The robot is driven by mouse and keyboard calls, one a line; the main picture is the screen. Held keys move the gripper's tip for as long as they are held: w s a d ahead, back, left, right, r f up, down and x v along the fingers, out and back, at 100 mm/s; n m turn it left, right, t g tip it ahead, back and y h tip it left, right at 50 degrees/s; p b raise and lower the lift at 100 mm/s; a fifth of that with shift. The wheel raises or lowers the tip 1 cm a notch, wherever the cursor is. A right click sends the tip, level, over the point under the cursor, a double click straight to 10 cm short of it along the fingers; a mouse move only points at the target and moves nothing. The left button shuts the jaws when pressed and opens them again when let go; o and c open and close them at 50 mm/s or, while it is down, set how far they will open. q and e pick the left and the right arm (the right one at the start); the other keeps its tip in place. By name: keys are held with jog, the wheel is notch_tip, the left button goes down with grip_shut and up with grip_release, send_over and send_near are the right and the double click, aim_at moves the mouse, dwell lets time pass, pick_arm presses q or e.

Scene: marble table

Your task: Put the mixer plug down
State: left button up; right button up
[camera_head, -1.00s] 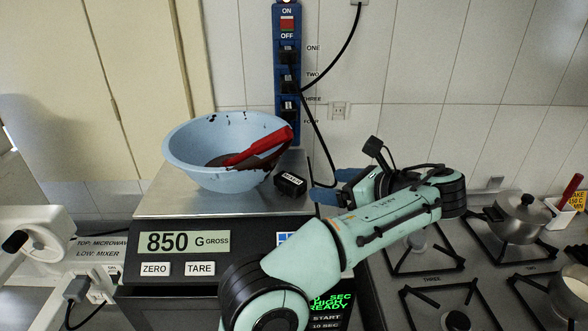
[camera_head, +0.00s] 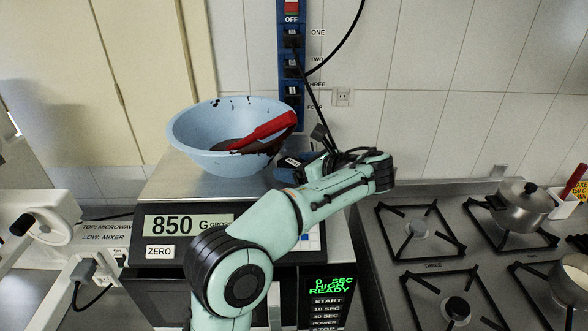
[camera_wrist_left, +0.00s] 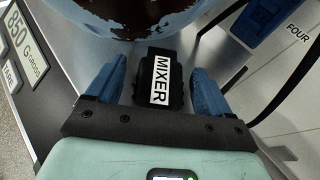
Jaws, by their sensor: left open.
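The mixer plug (camera_wrist_left: 161,82) is black with a white MIXER label. In the left wrist view it sits on the metal scale platform (camera_wrist_left: 107,51), between my left gripper's two blue fingers. A gap shows on each side of it. In the head view my left gripper (camera_head: 296,166) is at the platform's right side, and the plug's label (camera_head: 292,161) is partly hidden by my arm. My left gripper (camera_wrist_left: 155,93) is open. My right gripper is in neither current view.
A blue bowl (camera_head: 200,145) with a red-handled tool (camera_head: 265,132) stands on the scale, close to the plug. A blue power strip (camera_head: 291,70) with black cables hangs on the wall behind. A stove with a pot (camera_head: 522,207) is at right.

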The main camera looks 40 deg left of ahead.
pick_arm(q)
jog(key=shift+a+f, duration=0.2)
jog(key=shift+a, duration=0.3)
jog(key=shift+d, duration=0.1)
jog(key=c, duration=1.1)
jog(key=shift+o, duration=0.2)
jog(key=shift+r, duration=0.1)
